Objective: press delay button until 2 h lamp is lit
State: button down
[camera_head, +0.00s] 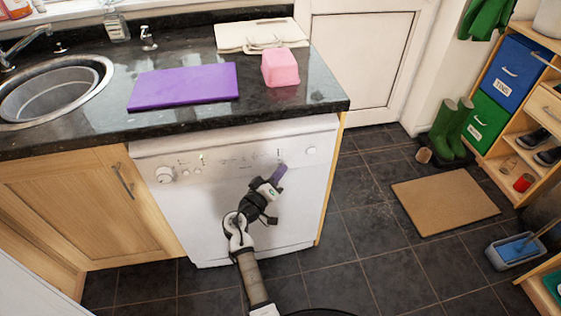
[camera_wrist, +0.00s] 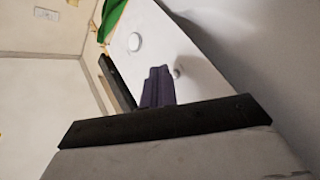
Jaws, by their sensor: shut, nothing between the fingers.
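The white dishwasher (camera_head: 225,220) stands under the worktop, its control panel (camera_head: 235,146) running along its top edge. The panel has a large knob (camera_head: 165,175) at the left, small buttons and marks in the middle and a round button (camera_head: 312,150) at the right. One small lamp (camera_head: 201,157) left of centre looks lit. The labels are too small to read, so I cannot tell which is the delay button or the 2 h lamp. My gripper (camera_head: 281,170), with purple fingers, is shut and empty at the panel's right part. In the wrist view its fingers (camera_wrist: 160,86) are close to the white panel (camera_wrist: 165,35); contact is unclear.
The dark worktop (camera_head: 190,115) overhangs just above the panel and carries a purple board (camera_head: 183,85) and a pink block (camera_head: 280,68). A wooden cabinet (camera_head: 85,200) adjoins at left. Tiled floor (camera_head: 360,250) is free at right, before a brown mat (camera_head: 445,200).

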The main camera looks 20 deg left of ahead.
jog(key=shift+w+a+f, duration=0.1)
jog(key=shift+w, duration=0.05)
jog(key=shift+w+a+b, duration=0.15)
jog(key=shift+w+b, duration=0.1)
jog(key=shift+b, duration=0.25)
jog(key=shift+w+a+b, duration=0.15)
jog(key=shift+w+b, duration=0.1)
jog(key=shift+b, duration=0.05)
dwell(0.5)
jog(key=shift+s, duration=0.15)
jog(key=shift+s+d, duration=0.4)
jog(key=shift+s, duration=0.1)
dwell(0.3)
jog(key=s+d, duration=0.2)
jog(key=s, duration=0.2)
jog(key=shift+s+d, duration=0.1)
jog(key=shift+d, duration=0.3)
dwell(0.5)
